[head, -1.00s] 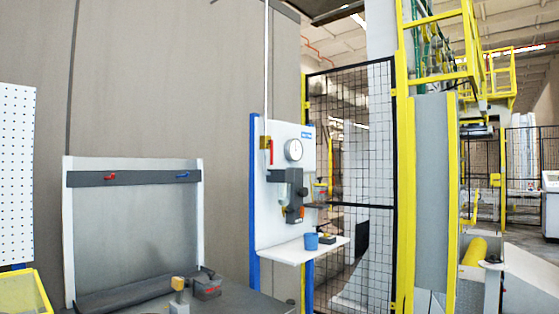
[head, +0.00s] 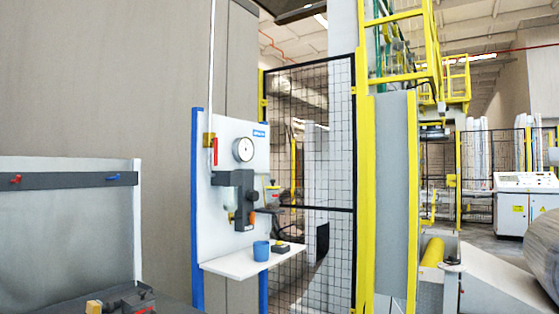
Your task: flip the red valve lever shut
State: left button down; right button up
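The red valve lever (head: 215,151) is a thin upright bar on a brass-coloured valve body (head: 208,140). The valve sits on a vertical pipe at the upper left of a white panel (head: 262,203) with blue posts. A round gauge (head: 243,150) is to the right of the lever, and a dark grey unit with a clear bowl (head: 227,195) hangs below. Neither of my grippers shows in the head view.
A white shelf (head: 235,266) juts from the panel with a blue cup (head: 261,251) and a small dark object with a yellow top (head: 281,246). A grey workbench stands at lower left. Black mesh fencing (head: 310,180) and a yellow frame stand to the right.

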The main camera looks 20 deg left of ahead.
aim_at(215, 141)
jog(key=u, duration=0.1)
jog(key=i, duration=0.9)
jog(key=u, duration=0.65)
